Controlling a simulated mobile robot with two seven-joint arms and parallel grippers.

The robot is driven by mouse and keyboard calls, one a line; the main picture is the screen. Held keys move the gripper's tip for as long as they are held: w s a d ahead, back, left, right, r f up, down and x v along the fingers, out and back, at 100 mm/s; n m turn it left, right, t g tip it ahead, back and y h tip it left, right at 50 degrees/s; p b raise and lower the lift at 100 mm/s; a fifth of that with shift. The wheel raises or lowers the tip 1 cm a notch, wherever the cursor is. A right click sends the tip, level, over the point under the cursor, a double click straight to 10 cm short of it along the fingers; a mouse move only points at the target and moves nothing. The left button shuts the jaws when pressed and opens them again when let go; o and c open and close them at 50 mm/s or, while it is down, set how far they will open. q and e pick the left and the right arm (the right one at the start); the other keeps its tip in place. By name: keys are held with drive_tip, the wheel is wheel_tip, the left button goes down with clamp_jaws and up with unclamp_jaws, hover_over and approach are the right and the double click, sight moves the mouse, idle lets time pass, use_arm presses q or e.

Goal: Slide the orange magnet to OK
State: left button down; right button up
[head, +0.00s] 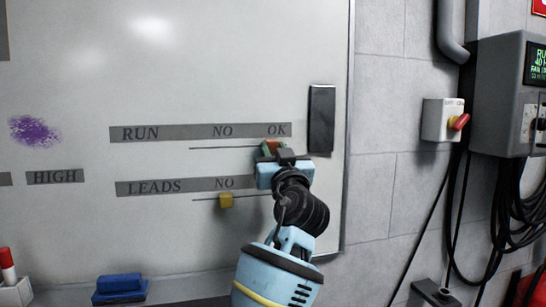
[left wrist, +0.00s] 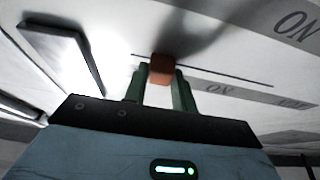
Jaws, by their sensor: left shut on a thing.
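The orange magnet (head: 270,147) is on the thin line of the RUN row, just below the OK label (head: 276,130) and right of the NO label (head: 222,131). My left gripper (head: 273,150) is at the magnet and partly hides it in the head view. In the left wrist view the orange magnet (left wrist: 161,68) sits between the two green fingers (left wrist: 160,88), which are shut on it, close to the board. My right gripper is not in view.
A yellow magnet (head: 226,200) sits under NO on the LEADS row (head: 154,187). A black bar (head: 321,118) is on the whiteboard (head: 180,75) right of OK. A blue eraser (head: 121,284) lies at the bottom left. A grey box with a red knob (head: 443,120) is on the wall.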

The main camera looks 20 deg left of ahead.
use_arm(q)
drive_tip(key=shift+w+d+r, duration=0.1)
drive_tip(key=shift+w+d, duration=0.4)
drive_tip(key=shift+d, duration=0.3)
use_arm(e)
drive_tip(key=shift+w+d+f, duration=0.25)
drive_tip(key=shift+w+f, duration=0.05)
use_arm(q)
drive_tip(key=c, duration=1.4)
unclamp_jaws()
drive_tip(key=shift+o, duration=1.4)
drive_tip(key=shift+w+d, duration=0.1)
drive_tip(key=shift+d, duration=0.05)
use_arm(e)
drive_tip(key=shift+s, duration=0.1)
